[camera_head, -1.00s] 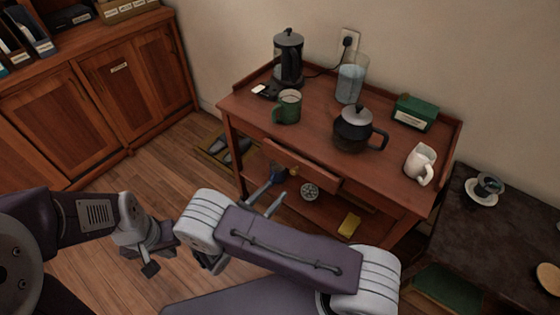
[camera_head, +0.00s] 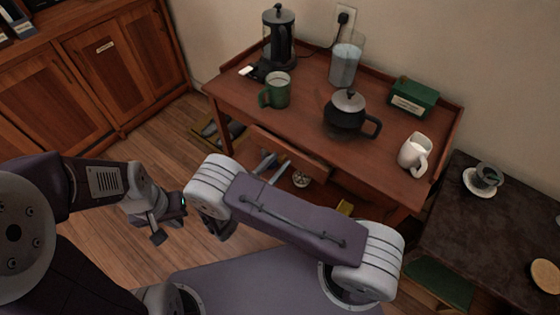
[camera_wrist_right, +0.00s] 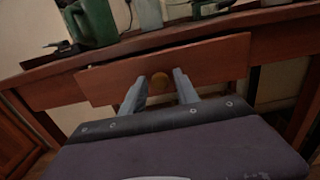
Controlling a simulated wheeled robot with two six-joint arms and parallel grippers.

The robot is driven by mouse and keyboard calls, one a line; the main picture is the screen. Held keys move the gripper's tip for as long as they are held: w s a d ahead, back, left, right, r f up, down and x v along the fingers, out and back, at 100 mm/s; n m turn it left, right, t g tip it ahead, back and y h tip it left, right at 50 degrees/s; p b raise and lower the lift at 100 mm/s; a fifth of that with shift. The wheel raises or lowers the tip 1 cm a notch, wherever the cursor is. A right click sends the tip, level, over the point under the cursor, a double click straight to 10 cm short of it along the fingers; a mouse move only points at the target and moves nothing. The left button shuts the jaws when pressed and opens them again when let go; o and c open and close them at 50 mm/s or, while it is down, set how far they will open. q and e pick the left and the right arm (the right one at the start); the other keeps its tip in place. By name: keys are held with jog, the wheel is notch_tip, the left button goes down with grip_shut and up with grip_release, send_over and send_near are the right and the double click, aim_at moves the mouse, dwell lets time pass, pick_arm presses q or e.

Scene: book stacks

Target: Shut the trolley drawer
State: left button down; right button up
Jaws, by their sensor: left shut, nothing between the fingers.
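The wooden trolley (camera_head: 305,112) stands against the wall in the head view. Its drawer (camera_head: 305,158) is in the front below the top, and its front panel appears to stand out a little from the frame. Contact with the panel is unclear. My left gripper (camera_head: 168,228) is shut and empty, away from the trolley.
On the trolley top are a green mug (camera_head: 276,92), a dark coffee maker (camera_head: 279,38), a glass jug (camera_head: 346,62), a dark teapot (camera_head: 346,115), a green box (camera_head: 413,97) and a white mug (camera_head: 414,153). A dark table (camera_head: 480,225) stands at right; cabinets (camera_head: 105,70) at left.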

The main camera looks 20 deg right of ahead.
grip_shut()
jog(key=shift+d+f, duration=0.1)
dwell(1.1)
